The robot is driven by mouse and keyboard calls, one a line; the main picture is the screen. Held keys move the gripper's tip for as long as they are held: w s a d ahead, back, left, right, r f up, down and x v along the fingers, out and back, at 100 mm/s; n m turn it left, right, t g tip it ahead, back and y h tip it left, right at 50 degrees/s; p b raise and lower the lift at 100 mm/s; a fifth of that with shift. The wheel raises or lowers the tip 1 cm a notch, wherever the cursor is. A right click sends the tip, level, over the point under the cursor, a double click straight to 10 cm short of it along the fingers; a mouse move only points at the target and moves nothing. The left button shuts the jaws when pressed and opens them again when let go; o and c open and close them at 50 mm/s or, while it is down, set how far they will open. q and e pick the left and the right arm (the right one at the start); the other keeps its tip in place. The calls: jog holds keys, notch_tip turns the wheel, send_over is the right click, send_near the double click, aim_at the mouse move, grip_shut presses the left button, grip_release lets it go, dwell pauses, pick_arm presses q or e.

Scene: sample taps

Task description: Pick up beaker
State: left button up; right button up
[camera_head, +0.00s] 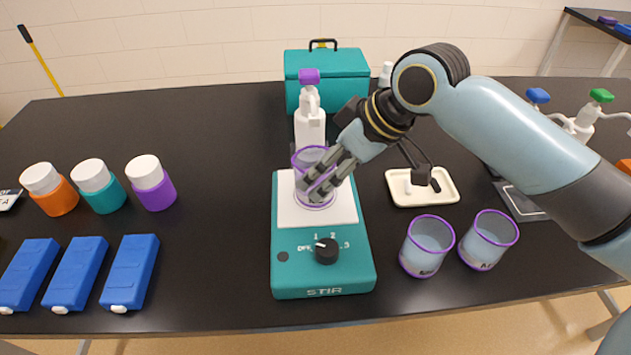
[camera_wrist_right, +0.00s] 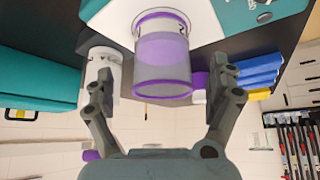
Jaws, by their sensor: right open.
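A clear beaker with a purple rim (camera_head: 309,154) stands upright on the white plate of the teal stirrer (camera_head: 290,262). My right gripper (camera_head: 314,187) is open at the beaker, its fingers covering part of it in the head view. In the right wrist view the same beaker (camera_wrist_right: 163,62) lies between the spread fingers of the right gripper (camera_wrist_right: 167,82), with a gap visible on both sides. Two similar beakers, one at the left (camera_head: 427,246) and one at the right (camera_head: 488,240), stand on the table right of the stirrer. My left gripper is not in view.
A white bottle with a purple top (camera_head: 310,125) stands close behind the stirrer, before a teal box (camera_head: 350,78). A white tray (camera_head: 440,198) lies right. Several capped jars and blue cases (camera_head: 130,272) stand left. Table between jars and stirrer is clear.

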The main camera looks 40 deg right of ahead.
jog(key=x, duration=0.3)
jog(key=shift+w+a+f, duration=0.15)
jog(key=shift+w+a, duration=0.15)
jog(key=shift+a, duration=0.05)
jog(key=shift+f, duration=0.2)
jog(key=c, duration=1.3)
